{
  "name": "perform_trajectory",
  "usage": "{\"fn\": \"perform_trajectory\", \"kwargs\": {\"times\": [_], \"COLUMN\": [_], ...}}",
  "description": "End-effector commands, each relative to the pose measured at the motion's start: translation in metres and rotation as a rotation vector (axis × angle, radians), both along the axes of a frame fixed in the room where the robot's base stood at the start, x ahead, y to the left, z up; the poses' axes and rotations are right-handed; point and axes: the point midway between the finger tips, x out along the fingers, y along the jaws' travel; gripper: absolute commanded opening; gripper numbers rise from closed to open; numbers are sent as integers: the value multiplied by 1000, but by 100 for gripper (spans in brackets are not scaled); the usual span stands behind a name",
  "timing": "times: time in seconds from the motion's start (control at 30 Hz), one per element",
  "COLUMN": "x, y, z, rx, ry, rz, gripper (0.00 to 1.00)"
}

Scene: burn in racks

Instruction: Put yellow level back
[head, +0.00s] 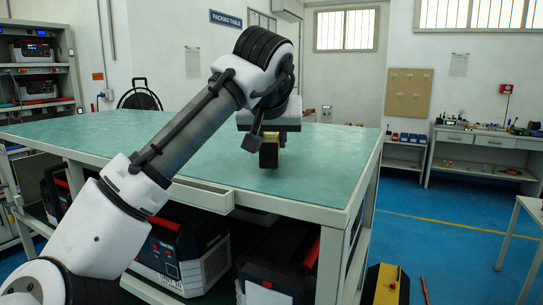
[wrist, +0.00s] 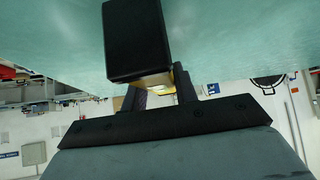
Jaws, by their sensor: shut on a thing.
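My gripper (head: 268,138) is shut on the yellow level, over the green packing table (head: 110,130) near its right part. In the head view the level (head: 269,156) shows as a dark end block with a little yellow beside it, below the gripper. In the wrist view the level's black end (wrist: 138,42) sticks out from between my gripper's fingers (wrist: 160,88), with a strip of yellow near the fingers. The fingers and the arm hide the rest of the level. I cannot tell whether its lower end touches the tabletop.
The tabletop is otherwise bare where visible. Black-and-red cases (head: 185,250) stand beneath it. A yellow-and-black object (head: 387,286) is on the floor at the right front. A white workbench (head: 483,145) with small items stands at the back right, a shelf rack (head: 72,60) at left.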

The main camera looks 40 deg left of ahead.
Motion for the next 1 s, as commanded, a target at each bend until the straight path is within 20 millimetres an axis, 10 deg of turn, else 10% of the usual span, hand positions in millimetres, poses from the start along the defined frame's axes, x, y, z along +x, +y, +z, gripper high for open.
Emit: {"fn": "perform_trajectory", "kwargs": {"times": [0.53, 0.57, 0.7, 1.0], "x": [-4, -4, -4, -4], "y": [-4, -4, -4, -4], "z": [-20, -18, -18, -16], "rx": [-1, -1, 0, 1], "ry": [-1, 0, 0, 0], "rz": [0, 1, 1, 2], "gripper": [0, 33, 51, 51]}}
